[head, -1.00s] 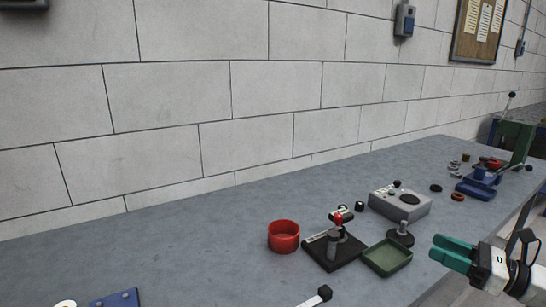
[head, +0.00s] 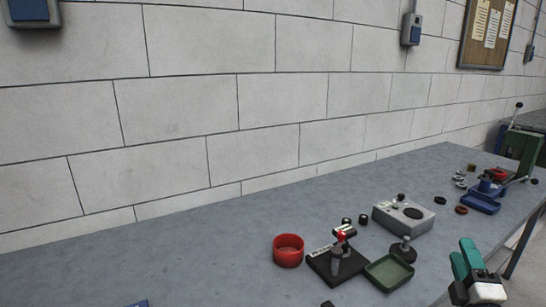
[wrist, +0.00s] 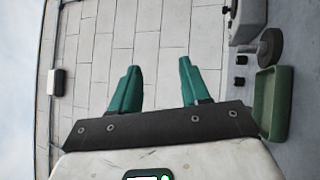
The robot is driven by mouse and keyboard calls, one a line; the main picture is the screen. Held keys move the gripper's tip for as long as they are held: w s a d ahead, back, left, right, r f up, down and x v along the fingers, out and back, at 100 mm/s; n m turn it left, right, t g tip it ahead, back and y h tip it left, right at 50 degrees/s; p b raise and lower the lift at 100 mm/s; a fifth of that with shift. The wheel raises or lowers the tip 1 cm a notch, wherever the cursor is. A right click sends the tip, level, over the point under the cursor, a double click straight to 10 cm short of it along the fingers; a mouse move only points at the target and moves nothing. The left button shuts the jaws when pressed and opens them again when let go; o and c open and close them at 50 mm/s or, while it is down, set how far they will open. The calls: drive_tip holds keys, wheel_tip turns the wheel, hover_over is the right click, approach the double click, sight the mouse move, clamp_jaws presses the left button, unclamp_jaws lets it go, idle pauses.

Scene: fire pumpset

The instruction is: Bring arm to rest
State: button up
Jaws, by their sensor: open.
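My gripper (head: 464,268) is at the lower right of the head view, beyond the front edge of the grey bench (head: 220,262). Its green fingers point up in that view. In the wrist view the gripper (wrist: 158,88) shows two green fingers spread apart with nothing between them. The block wall (wrist: 100,35) is seen behind them. A green tray (head: 388,272) lies on the bench to the left of the gripper; it also shows at the right of the wrist view (wrist: 277,105). The gripper touches nothing that I can see.
On the bench stand a red round container (head: 288,250), a black-based fixture (head: 337,262), a grey box with a knob (head: 403,216) and a dark round-based piece (head: 403,250). The bench's left part is mostly clear.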

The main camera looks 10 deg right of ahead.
drive_tip(key=s+a+f+m+g+y+p, duration=0.2)
drive_tip(key=s+a+f+m+g, duration=0.35)
drive_tip(key=f, duration=0.25)
drive_tip(key=s+a+f+m+g+y+p, duration=0.1)
drive_tip(key=s+a+f+m+g+p, duration=0.1)
drive_tip(key=s+a+f+m+g, duration=0.5)
drive_tip(key=s+a+f+g+y, duration=0.2)
drive_tip(key=s+a, duration=0.1)
drive_tip(key=s, duration=0.2)
drive_tip(key=s+a+f+g+y+p, duration=0.1)
drive_tip(key=s+a+f+g+y, duration=0.1)
drive_tip(key=s, duration=0.3)
drive_tip(key=s+a+f+m+g+y, duration=0.1)
drive_tip(key=s+a+f+g+y, duration=0.1)
drive_tip(key=s+a, duration=0.2)
drive_tip(key=shift+s+a+f+p, duration=0.25)
drive_tip(key=shift+s+f+p, duration=0.1)
drive_tip(key=shift+s, duration=0.65)
